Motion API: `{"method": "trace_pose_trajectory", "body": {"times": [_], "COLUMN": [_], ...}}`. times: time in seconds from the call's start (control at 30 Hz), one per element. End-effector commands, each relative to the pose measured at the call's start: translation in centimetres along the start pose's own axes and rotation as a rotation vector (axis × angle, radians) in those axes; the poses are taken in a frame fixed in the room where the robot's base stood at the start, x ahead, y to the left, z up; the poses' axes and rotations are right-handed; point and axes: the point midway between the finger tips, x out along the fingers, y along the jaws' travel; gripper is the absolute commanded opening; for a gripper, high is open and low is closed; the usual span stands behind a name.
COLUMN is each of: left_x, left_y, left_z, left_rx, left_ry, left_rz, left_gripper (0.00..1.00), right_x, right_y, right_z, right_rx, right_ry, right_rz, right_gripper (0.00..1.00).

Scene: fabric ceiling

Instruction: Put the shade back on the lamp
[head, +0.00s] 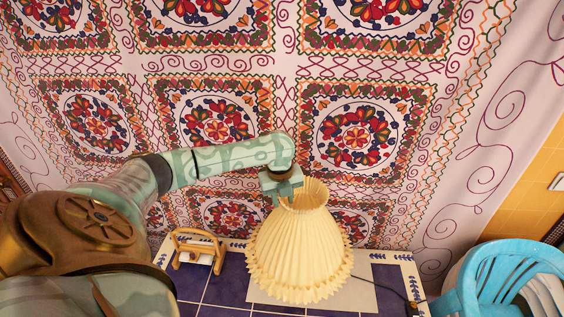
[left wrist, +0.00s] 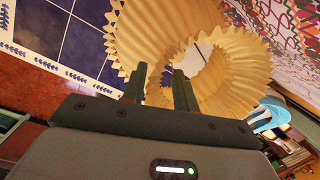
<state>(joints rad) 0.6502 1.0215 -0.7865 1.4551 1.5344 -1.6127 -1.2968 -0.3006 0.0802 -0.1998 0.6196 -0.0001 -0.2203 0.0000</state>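The cream pleated lampshade (head: 300,255) stands upright over a pale mat on the tiled table, its narrow flared neck upward. My left gripper (head: 283,197) points down at the left side of the neck. In the left wrist view the shade (left wrist: 225,82) lies beyond the dark fingers of my left gripper (left wrist: 160,82). The fingers are apart, with part of the pleated wall showing between them; I cannot tell whether they touch it. Through the neck a small pale patch shows inside. The lamp itself is hidden or cannot be made out. My right gripper is not in view.
The blue-tiled table (head: 222,290) has a pale mat (head: 372,292) under the shade. A wooden stand (head: 197,250) is at the left, and a dark cord (head: 385,286) runs to the right. A blue chair (head: 485,270) stands at the right. Patterned fabric hangs behind.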

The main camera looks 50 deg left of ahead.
Motion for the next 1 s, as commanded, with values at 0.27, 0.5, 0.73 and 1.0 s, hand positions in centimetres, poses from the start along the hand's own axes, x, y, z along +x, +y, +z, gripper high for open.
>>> {"method": "trace_pose_trajectory", "body": {"times": [0.27,0.5,0.73,1.0], "left_x": [-5.9,-12.2,-15.6,-16.0], "left_y": [0.0,-0.1,0.0,0.0], "left_z": [0.2,0.1,0.1,0.0], "left_rx": [0.002,0.002,0.0,-0.001], "left_ry": [-0.006,-0.004,-0.002,-0.001], "left_rz": [-0.004,-0.004,-0.002,-0.002], "left_gripper": [0.29,0.29,0.29,0.29], "right_x": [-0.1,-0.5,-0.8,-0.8], "right_y": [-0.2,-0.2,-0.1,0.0], "right_z": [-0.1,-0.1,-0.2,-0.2], "right_rx": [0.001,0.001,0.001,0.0], "right_ry": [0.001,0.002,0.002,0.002], "right_rz": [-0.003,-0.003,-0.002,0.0], "right_gripper": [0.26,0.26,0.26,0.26]}}
